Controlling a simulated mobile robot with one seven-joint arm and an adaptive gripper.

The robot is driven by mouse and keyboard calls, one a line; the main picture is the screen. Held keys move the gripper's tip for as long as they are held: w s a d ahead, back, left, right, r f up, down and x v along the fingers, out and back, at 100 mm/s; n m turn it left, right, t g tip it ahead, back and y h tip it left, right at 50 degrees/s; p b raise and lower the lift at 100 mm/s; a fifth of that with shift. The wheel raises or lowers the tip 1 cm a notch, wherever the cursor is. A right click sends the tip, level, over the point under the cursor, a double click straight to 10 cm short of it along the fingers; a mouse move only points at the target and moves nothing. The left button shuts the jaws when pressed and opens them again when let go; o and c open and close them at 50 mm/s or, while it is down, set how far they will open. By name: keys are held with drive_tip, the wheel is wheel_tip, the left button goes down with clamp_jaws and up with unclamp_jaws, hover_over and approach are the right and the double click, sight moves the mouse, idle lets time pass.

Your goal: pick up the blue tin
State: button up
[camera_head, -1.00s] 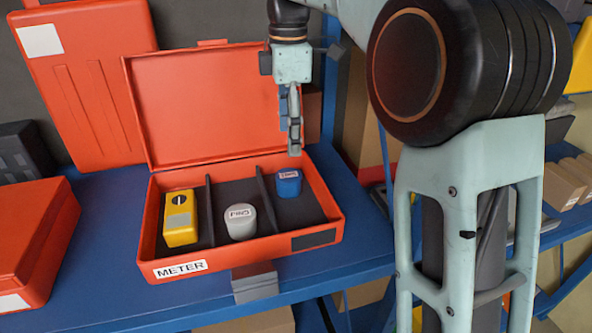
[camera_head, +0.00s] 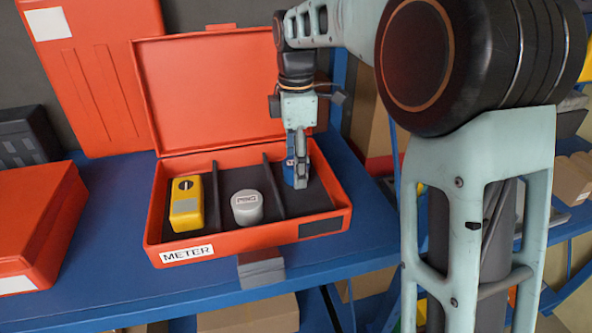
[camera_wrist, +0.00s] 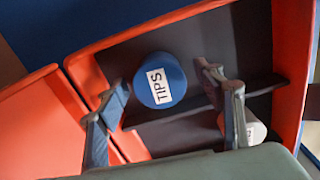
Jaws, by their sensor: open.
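The blue tin (camera_wrist: 158,78), with a white TIPS label, stands in the right compartment of the open orange METER case (camera_head: 250,234). In the wrist view it shows between and just beyond my open fingertips. In the head view my gripper (camera_head: 299,185) is lowered into that compartment and hides most of the tin; a blue sliver (camera_head: 288,173) shows beside the fingers. My gripper (camera_wrist: 165,100) is open, with one finger on each side of the tin. I cannot tell whether either finger touches it.
A grey-white tin (camera_head: 247,208) stands in the middle compartment and a yellow meter (camera_head: 186,205) in the left one. Dark dividers (camera_head: 273,187) part them. The raised lid (camera_head: 215,90) stands behind. A shut orange case (camera_head: 35,225) lies at the left on the blue shelf (camera_head: 110,255).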

drive_tip(key=c, duration=1.4)
drive_tip(key=shift+r, duration=0.1)
